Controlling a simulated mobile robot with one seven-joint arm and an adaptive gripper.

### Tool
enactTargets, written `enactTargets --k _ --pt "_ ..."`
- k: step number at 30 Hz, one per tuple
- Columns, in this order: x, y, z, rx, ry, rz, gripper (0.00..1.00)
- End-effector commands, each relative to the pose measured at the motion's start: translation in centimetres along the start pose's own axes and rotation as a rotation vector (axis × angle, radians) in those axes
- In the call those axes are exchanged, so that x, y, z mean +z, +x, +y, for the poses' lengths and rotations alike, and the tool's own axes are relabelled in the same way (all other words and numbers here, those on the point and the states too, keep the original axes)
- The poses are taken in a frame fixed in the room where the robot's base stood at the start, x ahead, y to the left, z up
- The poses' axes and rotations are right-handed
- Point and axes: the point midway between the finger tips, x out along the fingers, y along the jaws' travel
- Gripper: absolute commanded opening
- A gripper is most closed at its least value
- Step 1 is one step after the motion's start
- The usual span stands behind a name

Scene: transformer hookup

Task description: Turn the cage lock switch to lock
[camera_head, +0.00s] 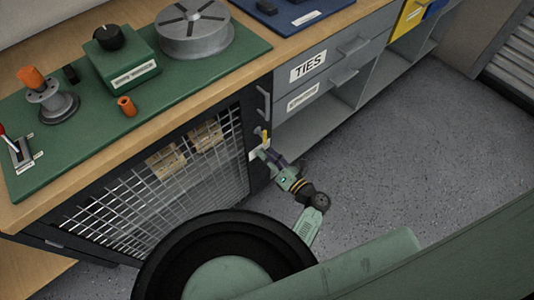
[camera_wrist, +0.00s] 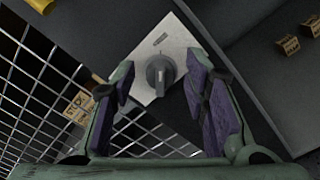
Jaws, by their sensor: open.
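The cage lock switch (camera_wrist: 160,73) is a dark grey rotary knob on a pale metal plate (camera_wrist: 176,42) in the wrist view. Its pointer ridge runs roughly up and down in that view. My gripper (camera_wrist: 163,95) is open, with its two purple-padded fingers on either side of the knob and apart from it. In the head view my gripper (camera_head: 264,155) is at the right edge of the mesh cage (camera_head: 170,180), in front of the pale plate. The knob is mostly hidden there by my gripper. The small plate label is too small to read.
A yellow item (camera_head: 265,136) sits just above the plate. Grey drawers with handles, one labelled TIES (camera_head: 308,65), stand to the right. Cardboard boxes (camera_head: 206,136) show behind the mesh. The green mat (camera_head: 85,140) on the bench holds several parts. The floor (camera_head: 400,150) at right is clear.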

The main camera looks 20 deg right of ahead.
Motion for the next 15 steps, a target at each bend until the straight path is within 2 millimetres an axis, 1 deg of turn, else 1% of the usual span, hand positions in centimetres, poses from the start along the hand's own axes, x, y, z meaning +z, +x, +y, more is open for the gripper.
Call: enactTargets --k 3,11,15 --pt "-0.03 0.49 0.00 0.000 0.000 0.000 0.41" --pt "-0.04 0.55 -0.03 -0.001 0.000 0.000 0.41" --pt "-0.04 0.54 -0.03 -0.001 0.000 0.000 0.31"
